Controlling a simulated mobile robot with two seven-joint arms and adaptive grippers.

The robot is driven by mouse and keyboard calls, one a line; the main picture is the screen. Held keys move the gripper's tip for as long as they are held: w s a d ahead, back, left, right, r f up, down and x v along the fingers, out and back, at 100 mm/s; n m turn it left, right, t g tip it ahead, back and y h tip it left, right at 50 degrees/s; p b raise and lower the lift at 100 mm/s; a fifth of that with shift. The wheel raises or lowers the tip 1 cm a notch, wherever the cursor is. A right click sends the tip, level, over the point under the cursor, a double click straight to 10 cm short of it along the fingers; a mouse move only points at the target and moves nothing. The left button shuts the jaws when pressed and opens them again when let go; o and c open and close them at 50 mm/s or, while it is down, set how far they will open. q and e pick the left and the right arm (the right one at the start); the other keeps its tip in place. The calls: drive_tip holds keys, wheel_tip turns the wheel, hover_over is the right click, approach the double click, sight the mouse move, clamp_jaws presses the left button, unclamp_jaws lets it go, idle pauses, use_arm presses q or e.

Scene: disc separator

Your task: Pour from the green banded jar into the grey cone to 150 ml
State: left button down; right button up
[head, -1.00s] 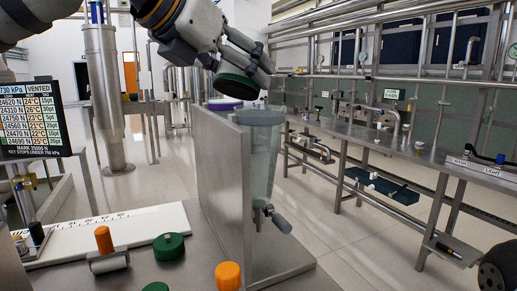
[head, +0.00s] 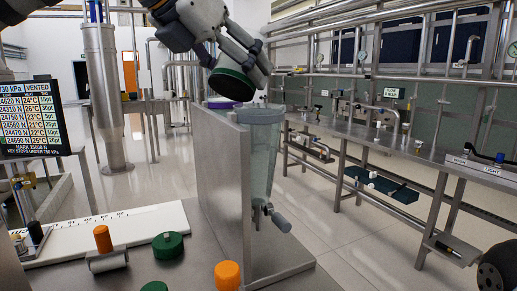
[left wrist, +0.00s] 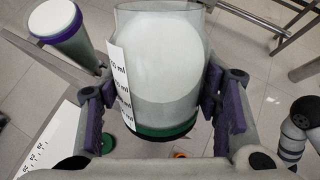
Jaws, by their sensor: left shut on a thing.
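My left gripper (head: 238,62) is shut on the green banded jar (left wrist: 165,122), a clear jar with a dark green band at its base and a white ml scale. In the head view the jar's green base (head: 232,84) faces down towards me, tilted, above the grey cone. The wrist view shows pale contents inside the jar; its scale is only partly readable. The grey cone (head: 262,140) is translucent, with a grey rim and a valve below, and stands upright beside a metal panel. I cannot tell its fill level. My right gripper is not in view.
The metal panel (head: 222,180) stands left of the cone. A purple-rimmed cone (head: 222,104) shows behind it and in the wrist view (left wrist: 57,50). Green cap (head: 168,245), orange caps and a white ruled board (head: 140,222) lie on the front bench. A long bench runs along the right.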

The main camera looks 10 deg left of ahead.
use_arm(q)
drive_tip(key=shift+s+g, duration=0.1)
drive_tip(key=shift+g, duration=0.2)
drive_tip(key=shift+y, duration=0.3)
drive_tip(key=shift+a+g, duration=0.1)
drive_tip(key=shift+g, duration=0.2)
drive_tip(key=shift+s, duration=0.1)
drive_tip(key=shift+g, duration=0.4)
drive_tip(key=shift+s+g+y, duration=0.1)
drive_tip(key=shift+g+y, duration=0.2)
drive_tip(key=shift+y, duration=0.1)
idle(0.4)
drive_tip(key=shift+s+f+g+y, duration=0.1)
drive_tip(key=shift+g+y, duration=0.4)
drive_tip(key=shift+g, duration=0.5)
idle(0.5)
